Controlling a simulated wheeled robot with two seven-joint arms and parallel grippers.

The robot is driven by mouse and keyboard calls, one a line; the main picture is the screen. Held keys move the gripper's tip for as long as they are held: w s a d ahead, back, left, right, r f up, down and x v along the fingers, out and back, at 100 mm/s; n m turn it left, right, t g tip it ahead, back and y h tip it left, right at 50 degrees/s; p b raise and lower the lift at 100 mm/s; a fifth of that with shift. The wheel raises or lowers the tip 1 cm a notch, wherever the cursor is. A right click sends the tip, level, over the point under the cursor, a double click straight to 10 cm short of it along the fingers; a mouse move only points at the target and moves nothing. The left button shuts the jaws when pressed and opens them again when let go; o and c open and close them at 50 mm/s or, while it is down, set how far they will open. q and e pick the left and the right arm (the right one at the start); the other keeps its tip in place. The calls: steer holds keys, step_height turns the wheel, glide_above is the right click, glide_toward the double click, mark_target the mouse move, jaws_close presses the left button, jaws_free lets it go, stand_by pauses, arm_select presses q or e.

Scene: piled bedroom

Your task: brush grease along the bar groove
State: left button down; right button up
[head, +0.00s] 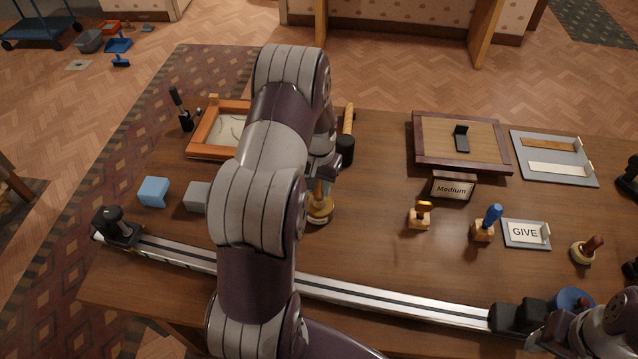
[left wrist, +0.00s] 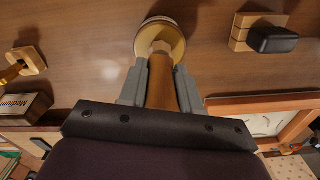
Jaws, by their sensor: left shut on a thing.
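The long metal bar (head: 390,303) with a dark groove runs along the table's front edge, and my left arm hides part of it. My left gripper (head: 322,182) is shut on the tapered wooden handle (left wrist: 162,82) of a round-based tool. Its round base (head: 320,211) is low over the table behind the bar, and also shows in the left wrist view (left wrist: 160,36). I cannot tell if the base touches the table. My right arm shows at the bottom right corner; its fingers cannot be made out. I cannot identify any grease.
A black knobbed block (head: 117,226) sits at the bar's left end and black blocks (head: 515,316) at its right. A blue block (head: 153,191), a grey block (head: 197,196), a framed tray (head: 200,140), stamps (head: 487,225) and a "Medium" sign (head: 452,187) stand behind it.

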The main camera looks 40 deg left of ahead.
arm_select(q)
step_height(320, 180, up, 7)
steer(key=p, duration=0.6)
stand_by(0.7)
